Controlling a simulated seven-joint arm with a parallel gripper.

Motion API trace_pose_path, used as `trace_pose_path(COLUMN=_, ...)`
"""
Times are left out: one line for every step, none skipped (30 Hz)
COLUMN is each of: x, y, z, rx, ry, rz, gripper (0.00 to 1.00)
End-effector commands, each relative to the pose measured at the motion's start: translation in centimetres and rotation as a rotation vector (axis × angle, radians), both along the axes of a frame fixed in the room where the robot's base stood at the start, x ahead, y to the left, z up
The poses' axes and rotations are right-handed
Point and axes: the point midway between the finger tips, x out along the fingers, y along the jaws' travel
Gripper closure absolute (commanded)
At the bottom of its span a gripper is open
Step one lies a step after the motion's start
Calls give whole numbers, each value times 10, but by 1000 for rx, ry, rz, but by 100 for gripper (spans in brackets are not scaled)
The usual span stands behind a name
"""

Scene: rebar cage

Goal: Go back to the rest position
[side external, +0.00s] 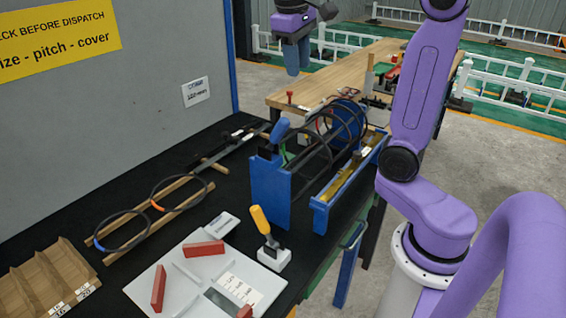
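My gripper (297,60) hangs at the top centre, pointing down, above and behind the blue cage fixture. Its fingers appear as blue-grey shapes close together, and I cannot tell whether they are apart or closed. I see nothing clearly held between them. The rebar cage (318,157), dark bars with round hoops, lies in the blue fixture (269,190) on the black bench. The gripper is apart from both.
A white tray (190,290) with red blocks, a yellow-handled tool (262,222) and a cardboard bin (45,278) are at the front. Hoops (122,231) lie on wooden strips at left. A grey panel (120,120) stands behind. A wooden table (330,88) is beyond.

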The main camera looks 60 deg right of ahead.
Motion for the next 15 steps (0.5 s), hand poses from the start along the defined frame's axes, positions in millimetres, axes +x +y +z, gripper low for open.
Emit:
trace_pose_path(x=-2, y=4, z=-5, rx=5, ry=9, rz=22, gripper=66)
trace_pose_path(x=-4, y=8, z=-9, rx=9, ry=17, rz=37, gripper=66)
trace_pose_path(x=-7, y=13, z=-15, rx=15, ry=26, rz=65, gripper=66)
trace_pose_path(x=-10, y=19, z=-20, rx=21, ry=36, rz=90, gripper=66)
trace_pose_path(x=-13, y=24, z=-26, rx=26, ry=47, rz=115, gripper=66)
trace_pose_path(x=-19, y=31, z=-34, rx=34, ry=62, rz=152, gripper=66)
trace_pose_path(x=-24, y=37, z=-41, rx=41, ry=74, rz=181, gripper=66)
trace_pose_path(x=-29, y=42, z=-47, rx=48, ry=85, rz=210, gripper=66)
trace_pose_path(x=-36, y=49, z=-56, rx=53, ry=101, rz=245, gripper=66)
trace_pose_path(x=-41, y=53, z=-61, rx=59, ry=111, rz=271, gripper=66)
trace_pose_path(x=-47, y=58, z=-67, rx=64, ry=122, rz=294, gripper=66)
trace_pose_path(x=-54, y=62, z=-74, rx=69, ry=134, rz=324, gripper=66)
trace_pose_path(x=-59, y=66, z=-80, rx=73, ry=144, rz=348, gripper=66)
trace_pose_path(x=-65, y=70, z=-85, rx=77, ry=151, rz=371, gripper=66)
trace_pose_path(x=-72, y=74, z=-91, rx=82, ry=162, rz=401, gripper=66)
